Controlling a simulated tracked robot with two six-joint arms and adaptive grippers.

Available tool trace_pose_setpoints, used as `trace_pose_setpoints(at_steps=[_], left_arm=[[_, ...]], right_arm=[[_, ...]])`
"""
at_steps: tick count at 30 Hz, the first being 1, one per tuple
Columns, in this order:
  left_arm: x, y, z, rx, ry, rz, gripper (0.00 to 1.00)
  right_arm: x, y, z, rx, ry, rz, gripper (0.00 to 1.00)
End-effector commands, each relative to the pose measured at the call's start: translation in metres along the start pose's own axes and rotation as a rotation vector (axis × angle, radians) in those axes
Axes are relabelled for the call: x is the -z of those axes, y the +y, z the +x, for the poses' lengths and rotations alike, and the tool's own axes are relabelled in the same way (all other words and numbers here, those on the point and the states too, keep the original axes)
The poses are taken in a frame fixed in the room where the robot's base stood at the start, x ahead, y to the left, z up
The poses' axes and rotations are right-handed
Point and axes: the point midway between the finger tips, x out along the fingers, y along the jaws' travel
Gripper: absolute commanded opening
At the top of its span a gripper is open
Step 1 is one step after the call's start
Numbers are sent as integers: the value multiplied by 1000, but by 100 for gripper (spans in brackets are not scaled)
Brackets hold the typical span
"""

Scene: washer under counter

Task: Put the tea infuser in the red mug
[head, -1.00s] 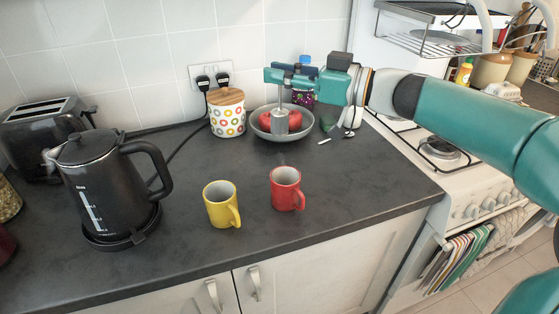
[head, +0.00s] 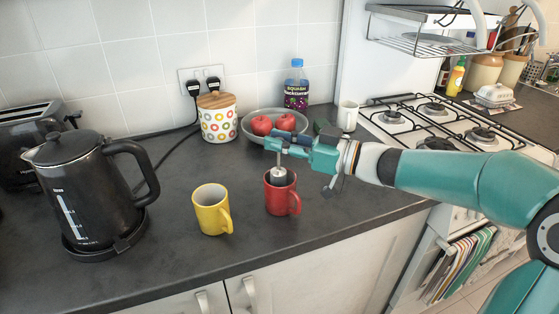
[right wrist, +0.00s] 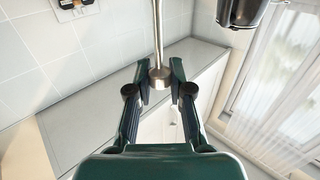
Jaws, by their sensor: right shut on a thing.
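The tea infuser (head: 279,173) is a grey metal cylinder on a thin upright rod. My right gripper (head: 274,143) is shut on the top of its rod, above the red mug (head: 280,199). The infuser hangs upright at the mug's mouth, and its lower end looks to be inside the rim. How deep it sits is hidden. The red mug stands upright on the counter, handle to the right. In the right wrist view the rod of the infuser (right wrist: 158,35) runs between the fingertips of my right gripper (right wrist: 159,77). My left gripper is out of view.
A yellow mug (head: 211,212) stands close left of the red mug. A black kettle (head: 85,190) is further left. Behind are a grey bowl (head: 249,127) with red fruit, a dotted jar (head: 218,122) and a bottle (head: 296,88). The dark counter (head: 160,250) is clear in front.

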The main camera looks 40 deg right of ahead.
Motion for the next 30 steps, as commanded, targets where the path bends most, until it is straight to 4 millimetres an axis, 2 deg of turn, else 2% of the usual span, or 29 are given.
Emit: trace_pose_setpoints(at_steps=[6, 8, 23, 24, 28, 30], left_arm=[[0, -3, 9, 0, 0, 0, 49], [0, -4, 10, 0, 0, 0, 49], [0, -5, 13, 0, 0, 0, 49], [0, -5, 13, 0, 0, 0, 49], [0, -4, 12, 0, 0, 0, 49], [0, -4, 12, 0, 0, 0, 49]], right_arm=[[-33, 0, 0, 0, -1, 5, 0], [-38, 0, 0, 0, -1, 4, 0], [-46, 0, -1, -1, 0, 1, 0], [-46, 0, -1, -1, 0, 2, 22], [-46, 0, -1, -1, -1, 1, 43], [-46, 0, -1, -1, -1, 1, 45]])
